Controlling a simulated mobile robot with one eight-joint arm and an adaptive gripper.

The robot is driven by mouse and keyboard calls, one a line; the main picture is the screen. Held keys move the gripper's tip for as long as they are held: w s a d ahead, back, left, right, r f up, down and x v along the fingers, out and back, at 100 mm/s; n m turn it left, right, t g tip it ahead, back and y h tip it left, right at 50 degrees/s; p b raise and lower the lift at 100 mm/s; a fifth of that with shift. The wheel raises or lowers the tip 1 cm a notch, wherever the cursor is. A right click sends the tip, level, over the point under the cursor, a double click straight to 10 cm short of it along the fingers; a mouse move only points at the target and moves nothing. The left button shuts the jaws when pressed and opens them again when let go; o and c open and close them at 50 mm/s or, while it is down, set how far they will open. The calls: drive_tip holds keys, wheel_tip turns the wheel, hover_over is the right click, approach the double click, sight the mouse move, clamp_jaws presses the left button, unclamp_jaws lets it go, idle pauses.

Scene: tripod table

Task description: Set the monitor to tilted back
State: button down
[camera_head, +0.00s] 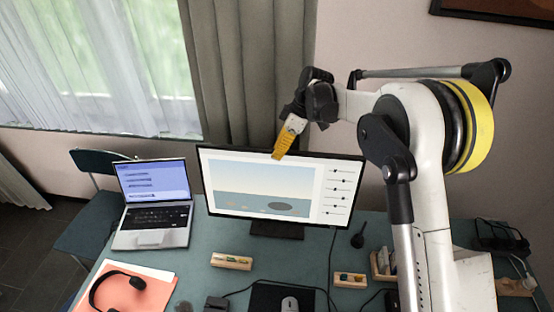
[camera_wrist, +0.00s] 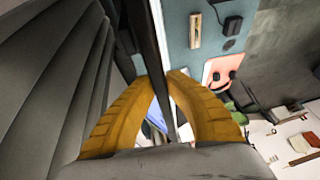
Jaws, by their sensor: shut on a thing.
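The monitor (camera_head: 262,184) stands on the desk on a dark foot (camera_head: 276,229), its lit screen facing my head camera. How far it leans is hard to judge. My gripper (camera_head: 279,154) reaches down from above, its yellow fingers at the monitor's top edge near the middle. In the wrist view, the two yellow fingers (camera_wrist: 165,80) are on either side of the thin dark monitor edge (camera_wrist: 150,45) and shut on it. The back of the monitor is hidden in the head view.
An open laptop (camera_head: 153,207) stands left of the monitor. Headphones (camera_head: 117,285) lie front left, and a mouse (camera_head: 289,304) in front. Small wooden trays (camera_head: 231,261) sit on the desk. A curtain (camera_head: 242,70) hangs close behind the monitor.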

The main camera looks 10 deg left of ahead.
drive_tip(key=shift+w+a, duration=0.1)
drive_tip(key=shift+w, duration=1)
drive_tip(key=c, duration=1.4)
unclamp_jaws()
drive_tip(key=shift+f, duration=0.1)
drive_tip(key=shift+w, duration=0.15)
drive_tip(key=v, duration=1.2)
